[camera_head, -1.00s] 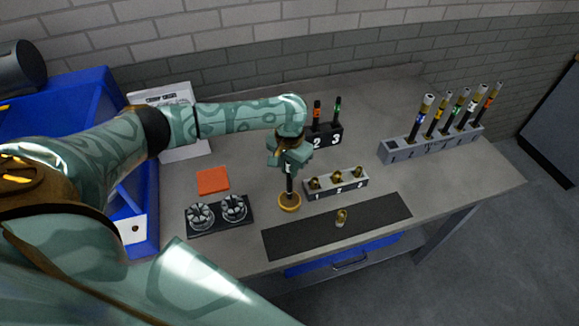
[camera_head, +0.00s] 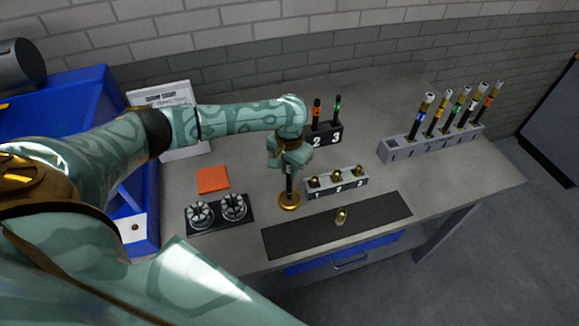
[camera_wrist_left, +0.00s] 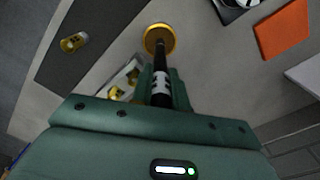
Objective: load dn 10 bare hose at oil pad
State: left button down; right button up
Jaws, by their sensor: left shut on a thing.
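My left gripper (camera_head: 288,166) is shut on a short black hose (camera_head: 289,185) with white marks, held upright. In the left wrist view the hose (camera_wrist_left: 160,88) runs from between my left gripper's fingers to a round gold-rimmed pad (camera_wrist_left: 160,39). In the head view the pad (camera_head: 289,203) stands on the bench directly below the hose. The hose's lower end is at the pad's middle; I cannot tell whether it touches or is just above. My right gripper is out of view.
A block with brass fittings (camera_head: 337,187) stands right of the pad, close to the gripper. A dark mat (camera_head: 290,242) with one fitting (camera_head: 341,216) lies in front. A black two-ring holder (camera_head: 217,214) and an orange square (camera_head: 213,180) are left. A hose rack (camera_head: 433,146) stands far right.

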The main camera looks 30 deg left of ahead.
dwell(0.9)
pick_arm(q)
jog(key=shift+s+d+f+p, duration=0.1)
jog(key=shift+s+f+p, duration=0.05)
jog(key=shift+p, duration=0.5)
dwell(1.1)
notch_tip(320, 180, up, 7)
jog(key=p, duration=1)
dwell(0.7)
